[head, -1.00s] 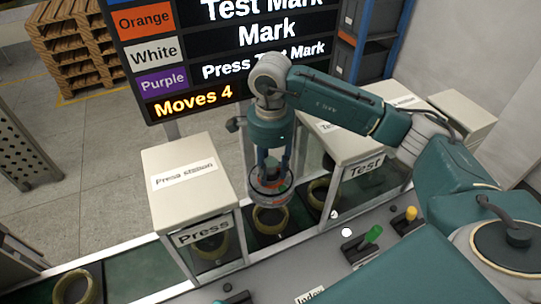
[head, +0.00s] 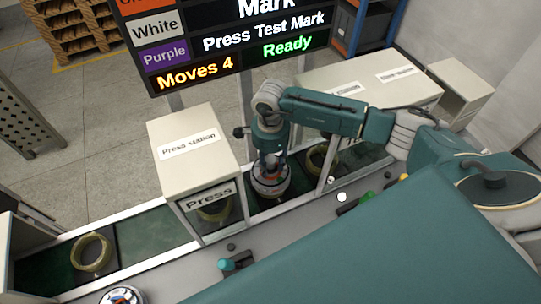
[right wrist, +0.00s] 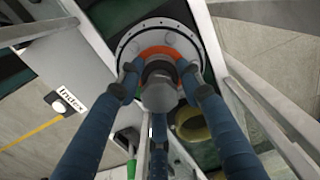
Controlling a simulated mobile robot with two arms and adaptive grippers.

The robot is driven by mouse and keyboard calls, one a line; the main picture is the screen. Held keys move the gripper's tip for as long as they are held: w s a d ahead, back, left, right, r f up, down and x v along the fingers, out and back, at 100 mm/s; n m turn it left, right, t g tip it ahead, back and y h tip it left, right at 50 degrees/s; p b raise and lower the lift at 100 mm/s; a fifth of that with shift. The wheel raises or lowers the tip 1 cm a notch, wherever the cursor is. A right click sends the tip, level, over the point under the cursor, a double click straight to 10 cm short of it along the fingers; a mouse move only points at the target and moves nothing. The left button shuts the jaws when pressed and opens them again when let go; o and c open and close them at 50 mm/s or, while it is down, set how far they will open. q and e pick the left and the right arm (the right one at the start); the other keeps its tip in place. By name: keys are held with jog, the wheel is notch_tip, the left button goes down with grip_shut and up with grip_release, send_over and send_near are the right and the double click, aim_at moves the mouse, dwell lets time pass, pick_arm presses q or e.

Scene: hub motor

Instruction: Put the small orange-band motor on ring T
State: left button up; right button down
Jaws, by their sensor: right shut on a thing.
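The orange-band motor (head: 270,182) is upright in my right gripper (head: 270,160), between the Press and Test stations, low over the conveyor. The right wrist view shows the motor (right wrist: 165,40) as a round metal disc with an orange band, with the blue fingers of the right gripper (right wrist: 160,78) closed around its hub. The ring beneath the motor is hidden, so I cannot tell whether they touch. Another ring (head: 318,160) sits to its right by the Test station. No ring label T is readable. My left gripper is not in view.
The Press station (head: 195,150) stands close left of the motor, with a ring (head: 215,210) inside. A further ring (head: 90,252) lies on the conveyor at left. Another motor (head: 122,296) shows at the bottom edge. The sign (head: 240,50) reads Moves 4, Ready.

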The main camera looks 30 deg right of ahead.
jog(key=shift+w, duration=0.15)
jog(key=c, duration=1.2)
grip_release()
jog(key=shift+f, duration=0.1)
jog(key=shift+o, duration=0.2)
jog(key=shift+s, duration=0.2)
jog(key=shift+r, duration=0.25)
jog(key=shift+w+r+b, duration=0.1)
jog(key=shift+r+b, duration=0.1)
jog(key=shift+b, duration=0.1)
notch_tip(320, 180, up, 11)
jog(key=b, duration=0.3)
jog(key=shift+f, duration=0.2)
jog(key=shift+r, duration=0.4)
